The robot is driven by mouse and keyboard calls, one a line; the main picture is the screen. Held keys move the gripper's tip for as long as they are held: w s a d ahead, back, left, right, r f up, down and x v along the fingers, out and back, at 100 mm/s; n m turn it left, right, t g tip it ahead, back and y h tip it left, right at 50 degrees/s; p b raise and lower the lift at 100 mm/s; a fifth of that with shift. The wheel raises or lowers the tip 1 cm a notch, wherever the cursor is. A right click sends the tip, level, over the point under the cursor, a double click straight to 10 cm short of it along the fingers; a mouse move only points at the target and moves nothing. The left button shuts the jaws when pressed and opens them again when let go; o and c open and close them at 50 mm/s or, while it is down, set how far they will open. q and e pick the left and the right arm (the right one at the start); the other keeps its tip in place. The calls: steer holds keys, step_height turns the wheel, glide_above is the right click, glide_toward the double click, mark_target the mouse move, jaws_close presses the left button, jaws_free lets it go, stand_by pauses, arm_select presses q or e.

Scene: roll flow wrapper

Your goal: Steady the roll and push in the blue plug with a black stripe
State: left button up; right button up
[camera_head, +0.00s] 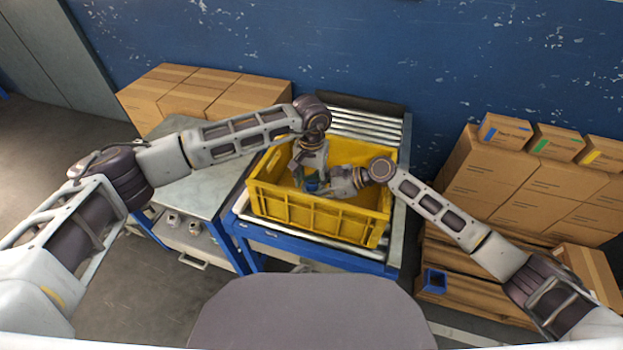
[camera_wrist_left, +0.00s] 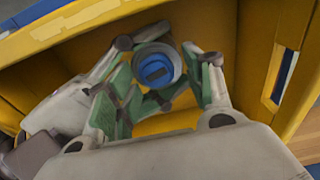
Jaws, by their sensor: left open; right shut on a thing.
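The roll (camera_wrist_left: 177,62), a pale grey ring at its upper end, is inside the yellow crate. The blue plug with a dark stripe (camera_wrist_left: 154,70) sits within the ring's opening; how deep it goes is unclear. A small blue patch in the head view (camera_head: 312,184) is near both grippers. My left gripper (camera_wrist_left: 165,88) is open above the roll, its green-padded fingers on either side of the near part. My right gripper (camera_head: 318,185) comes in from the right and is shut on the roll; its contact is partly hidden by the left fingers.
The yellow crate (camera_head: 322,216) stands on a blue-framed roller conveyor, its walls close around both grippers. A grey table (camera_head: 195,190) is left of it. Cardboard boxes (camera_head: 215,90) stand behind at left, and more boxes (camera_head: 500,180) are stacked at right.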

arm_select(q)
steer(key=shift+s+d, duration=0.2)
steer(key=shift+s, duration=0.05)
arm_select(e)
steer(key=shift+f, duration=0.1)
arm_select(q)
steer(key=shift+r, duration=0.9)
arm_select(e)
steer(key=shift+w, duration=0.1)
arm_select(q)
step_height(320, 180, up, 10)
steer(key=shift+w+a, duration=0.2)
steer(key=shift+w, duration=0.05)
steer(key=shift+r, duration=0.1)
arm_select(e)
steer(key=o, duration=1.3)
steer(key=shift+o, duration=0.2)
steer(key=shift+d, duration=0.1)
steer(key=v, duration=1.2)
